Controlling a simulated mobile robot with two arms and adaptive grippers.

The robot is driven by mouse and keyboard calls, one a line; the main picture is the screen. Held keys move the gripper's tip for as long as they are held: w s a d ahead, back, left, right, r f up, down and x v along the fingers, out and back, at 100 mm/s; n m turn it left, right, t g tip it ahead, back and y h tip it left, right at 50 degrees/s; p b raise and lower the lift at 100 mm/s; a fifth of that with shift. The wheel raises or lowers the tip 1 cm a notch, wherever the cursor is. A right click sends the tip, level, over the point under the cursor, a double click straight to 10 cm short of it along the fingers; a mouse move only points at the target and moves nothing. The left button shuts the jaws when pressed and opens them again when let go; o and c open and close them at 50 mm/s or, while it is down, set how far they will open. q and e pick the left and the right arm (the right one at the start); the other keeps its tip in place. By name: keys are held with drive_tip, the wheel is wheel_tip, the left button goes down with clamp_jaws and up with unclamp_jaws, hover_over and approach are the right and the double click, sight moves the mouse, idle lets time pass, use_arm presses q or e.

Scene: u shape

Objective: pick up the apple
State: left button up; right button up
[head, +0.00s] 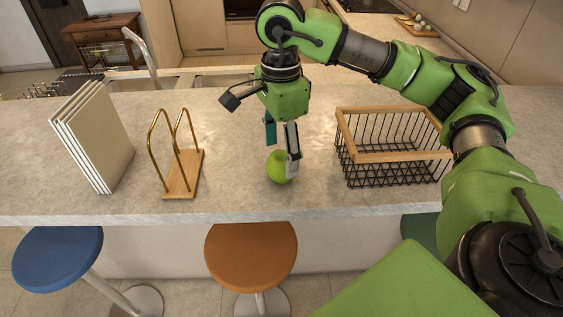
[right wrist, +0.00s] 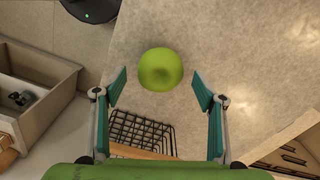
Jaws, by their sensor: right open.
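A green apple (head: 277,167) stands on the grey stone counter (head: 230,130), near its front edge. My right gripper (head: 281,145) points down at the apple from above, and one finger covers part of the apple's right side in the head view. In the right wrist view the apple (right wrist: 160,69) shows whole, just beyond and between the spread fingertips of the gripper (right wrist: 160,88). The jaws are open with nothing between them that I can see touching. My left gripper is not in view.
A black wire basket with a wooden rim (head: 400,156) stands right of the apple. A wood-and-brass holder (head: 182,176) and upright white plates or boards (head: 95,135) stand to the left. Blue (head: 58,258) and orange (head: 250,252) stools stand before the counter.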

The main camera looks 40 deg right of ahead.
drive_tip(key=shift+d+f+p, duration=0.15)
drive_tip(key=shift+f+p, duration=0.2)
drive_tip(key=shift+f, duration=1.1)
drive_tip(key=c, duration=1.3)
drive_tip(key=shift+o, duration=0.2)
